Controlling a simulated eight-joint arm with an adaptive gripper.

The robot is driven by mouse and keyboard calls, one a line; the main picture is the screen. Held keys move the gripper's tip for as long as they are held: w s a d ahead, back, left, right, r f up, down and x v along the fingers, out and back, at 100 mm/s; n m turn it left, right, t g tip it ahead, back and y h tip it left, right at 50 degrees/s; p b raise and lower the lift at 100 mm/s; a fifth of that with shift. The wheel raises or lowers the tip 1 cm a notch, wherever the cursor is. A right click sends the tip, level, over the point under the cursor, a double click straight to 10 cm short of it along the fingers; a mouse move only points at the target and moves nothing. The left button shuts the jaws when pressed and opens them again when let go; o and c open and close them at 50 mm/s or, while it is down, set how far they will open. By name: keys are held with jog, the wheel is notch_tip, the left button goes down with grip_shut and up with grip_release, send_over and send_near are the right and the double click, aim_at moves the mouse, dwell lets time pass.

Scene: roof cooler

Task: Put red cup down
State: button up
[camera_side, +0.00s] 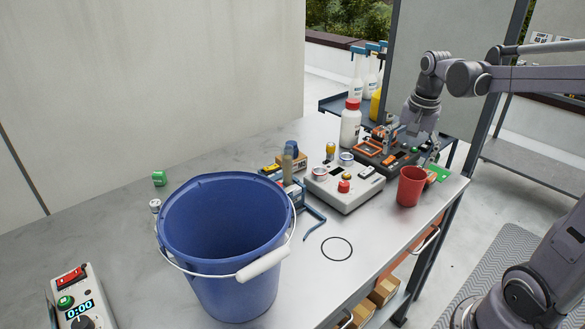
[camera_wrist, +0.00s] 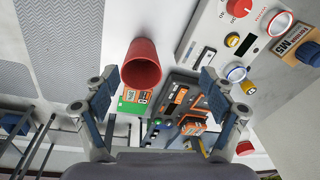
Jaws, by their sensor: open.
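The red cup (camera_side: 411,187) stands upright on the grey metal table near its right edge, open end up. In the wrist view the cup (camera_wrist: 141,65) shows its open mouth, ahead of the fingertips and left of the middle between them. My gripper (camera_side: 412,146) is behind and above the cup in the side view, over the dark tray of tools. In the wrist view my gripper (camera_wrist: 159,82) has its two fingers spread wide, with nothing held between them. The cup looks clear of both fingers.
A blue bucket (camera_side: 228,290) stands at the front. A grey control box (camera_side: 345,192) is left of the cup, and a dark tool tray (camera_side: 376,158) and white bottle (camera_side: 350,126) are behind. A green card (camera_side: 438,172) lies beside the cup. A black ring (camera_side: 337,249) lies on bare table.

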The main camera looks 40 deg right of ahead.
jog(key=s+a+f+n+t, duration=0.1)
jog(key=s+a+n+t, duration=0.1)
jog(key=a+n, duration=0.5)
jog(key=s+a+f+n+t, duration=0.1)
jog(key=s+a+n+t, duration=0.1)
jog(key=a+n+t, duration=0.2)
jog(key=a+n, duration=0.3)
jog(key=a, duration=0.4)
jog(key=shift+s+a+f+y, duration=0.15)
jog(key=shift+a+f+y, duration=0.15)
jog(key=shift+a+f, duration=0.1)
